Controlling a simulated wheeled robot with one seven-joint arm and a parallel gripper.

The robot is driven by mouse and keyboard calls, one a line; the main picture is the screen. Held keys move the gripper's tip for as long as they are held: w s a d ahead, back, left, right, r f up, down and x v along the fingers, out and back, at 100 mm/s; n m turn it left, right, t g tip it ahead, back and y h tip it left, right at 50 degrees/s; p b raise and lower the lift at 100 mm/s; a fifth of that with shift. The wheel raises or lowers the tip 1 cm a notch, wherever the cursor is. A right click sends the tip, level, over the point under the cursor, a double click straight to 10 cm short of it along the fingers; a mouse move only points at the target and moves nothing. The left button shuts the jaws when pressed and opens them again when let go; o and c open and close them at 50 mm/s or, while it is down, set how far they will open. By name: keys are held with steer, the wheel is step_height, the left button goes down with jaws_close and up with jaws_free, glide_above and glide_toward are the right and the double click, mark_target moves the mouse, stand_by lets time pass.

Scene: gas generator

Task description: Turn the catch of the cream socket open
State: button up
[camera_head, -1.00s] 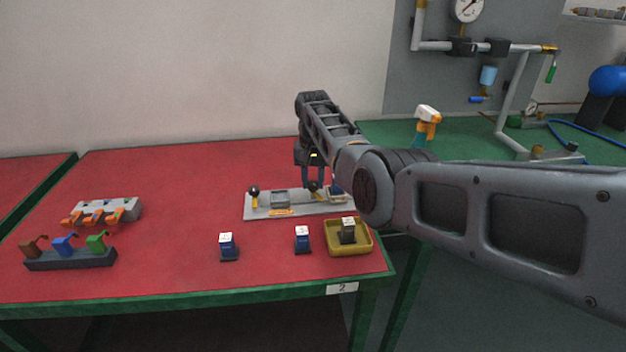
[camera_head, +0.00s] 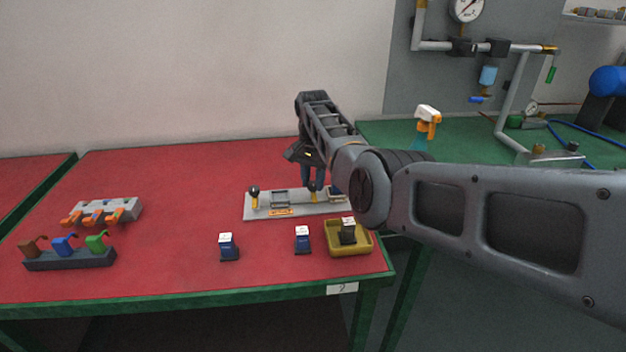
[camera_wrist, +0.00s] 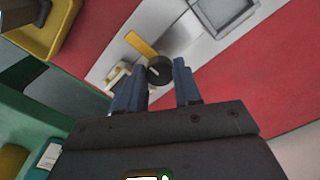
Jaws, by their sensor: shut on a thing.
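A grey plate (camera_head: 262,212) on the red table carries a cream socket (camera_head: 337,196) at its right end, partly hidden by my arm. The cream socket also shows in the wrist view (camera_wrist: 118,80), partly behind a finger. The catch next to it has a black round knob (camera_wrist: 159,71) and a yellow lever (camera_wrist: 140,44). In the wrist view the lever points up and left from the knob, not lying over the cream socket. My gripper (camera_wrist: 160,80) is shut on the catch, its blue fingers on either side of the knob. In the head view my gripper (camera_head: 314,182) reaches down onto the plate.
A grey socket (camera_head: 279,198) and another catch (camera_head: 254,196) are on the plate's left part. Two blue blocks (camera_head: 228,247) (camera_head: 302,240) and a yellow tray (camera_head: 335,249) holding a dark block (camera_head: 348,231) stand in front. Racks (camera_head: 70,258) (camera_head: 120,208) are at left.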

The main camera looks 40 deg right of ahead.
mark_target(313, 184)
steer(key=o, duration=1)
steer(key=shift+o, duration=0.2)
steer(key=shift+r, duration=3.9)
steer(key=shift+s, duration=0.1)
